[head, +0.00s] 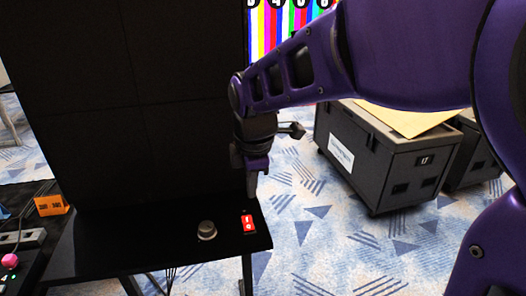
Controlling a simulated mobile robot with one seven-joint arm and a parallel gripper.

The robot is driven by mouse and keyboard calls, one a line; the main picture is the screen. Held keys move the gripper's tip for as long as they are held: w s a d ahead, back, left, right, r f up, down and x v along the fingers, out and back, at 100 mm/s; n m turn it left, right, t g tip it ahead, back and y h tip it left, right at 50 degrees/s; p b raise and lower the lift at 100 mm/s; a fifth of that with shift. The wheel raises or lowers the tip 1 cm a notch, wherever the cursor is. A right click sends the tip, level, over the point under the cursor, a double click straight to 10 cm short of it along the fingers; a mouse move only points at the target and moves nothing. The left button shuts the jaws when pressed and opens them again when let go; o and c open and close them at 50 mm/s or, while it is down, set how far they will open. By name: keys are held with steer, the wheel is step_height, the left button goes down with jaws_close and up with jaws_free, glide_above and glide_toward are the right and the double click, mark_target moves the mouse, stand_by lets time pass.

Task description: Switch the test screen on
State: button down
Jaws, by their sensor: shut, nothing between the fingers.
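A red rocker switch (248,223) with white marks sits near the right end of a black shelf (130,228). Which side of the rocker is pressed is too small to tell. A large black screen (120,120) stands upright behind the shelf and is dark. My gripper (252,194) points down, shut and empty, its tips just above and behind the switch. I cannot tell whether the tips touch it. A grey round knob (207,230) sits on the shelf left of the switch.
A colour-bar picture (272,40) shows at the back, partly hidden by my arm. A black case (380,165) with a tan top stands on the patterned carpet at right. An orange box (53,205) and a pink knob (9,260) are at far left.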

steer(key=shift+r, duration=0.15)
steer(key=shift+w+a+r+t, duration=0.1)
steer(key=shift+w+a+t, duration=0.15)
steer(key=shift+w, duration=0.25)
steer(key=shift+d, duration=0.1)
stand_by(0.3)
